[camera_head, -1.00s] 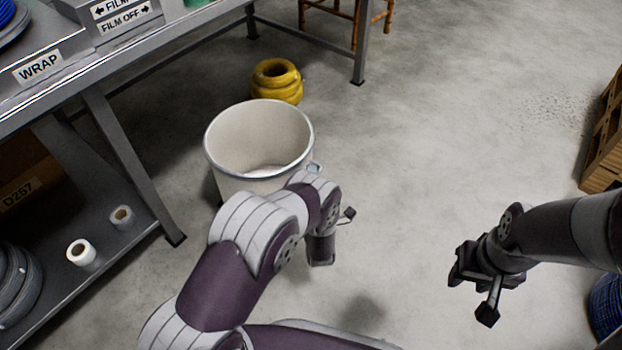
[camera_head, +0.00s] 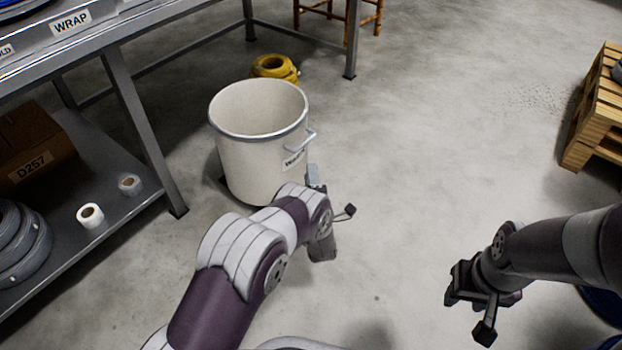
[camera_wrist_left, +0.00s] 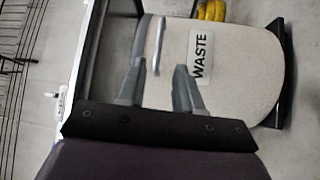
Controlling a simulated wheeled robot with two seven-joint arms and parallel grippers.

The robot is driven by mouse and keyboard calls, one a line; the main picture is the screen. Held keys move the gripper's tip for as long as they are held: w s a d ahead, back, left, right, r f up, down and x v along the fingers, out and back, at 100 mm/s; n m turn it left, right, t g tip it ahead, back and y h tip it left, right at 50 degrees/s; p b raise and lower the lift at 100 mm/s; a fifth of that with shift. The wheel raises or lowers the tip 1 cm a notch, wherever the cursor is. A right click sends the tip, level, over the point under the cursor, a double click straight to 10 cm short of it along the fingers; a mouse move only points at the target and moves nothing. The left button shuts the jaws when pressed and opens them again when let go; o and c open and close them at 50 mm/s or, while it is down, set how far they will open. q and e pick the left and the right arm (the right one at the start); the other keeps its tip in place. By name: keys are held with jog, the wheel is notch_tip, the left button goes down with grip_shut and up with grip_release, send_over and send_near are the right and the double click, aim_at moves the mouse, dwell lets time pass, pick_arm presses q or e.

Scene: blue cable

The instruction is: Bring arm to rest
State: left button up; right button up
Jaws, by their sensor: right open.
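My left arm reaches in from the lower left in the head view, with its gripper (camera_head: 316,178) beside the right side of the white waste bin (camera_head: 258,160).
A grey workbench (camera_head: 140,120) with a lower shelf stands at left, holding a D257 box (camera_head: 35,145), rolls and a grey coil (camera_head: 20,240). A yellow coil (camera_head: 275,67) lies behind the bin. A wooden pallet stack (camera_head: 600,110) stands at right. The middle floor is clear.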

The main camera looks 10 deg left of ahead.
pick_arm(q)
jog(key=s+d+f+m+g+h, duration=0.1)
jog(key=s+f+m+g+h, duration=0.15)
jog(key=f+m, duration=0.2)
jog(key=s+d+f+m+g+h, duration=0.1)
jog(key=d+f+m+g+h, duration=0.1)
jog(key=f+m+g, duration=0.3)
jog(key=s+d+m+g+h+p, duration=0.1)
jog(key=s+m+g+h+p, duration=0.1)
jog(key=s+p, duration=0.15)
jog(key=s+a+r+m+g+p, duration=0.1)
jog(key=s+r+m+g+p, duration=0.4)
jog(key=s+r, duration=0.85)
jog(key=s+a+r+m+g+p, duration=0.2)
jog(key=s+r+m+g+p, duration=0.3)
jog(key=s+r, duration=0.9)
notch_tip(320, 180, up, 52)
jog(key=w+a+t+p, duration=0.2)
jog(key=p, duration=4)
jog(key=shift+t, duration=0.35)
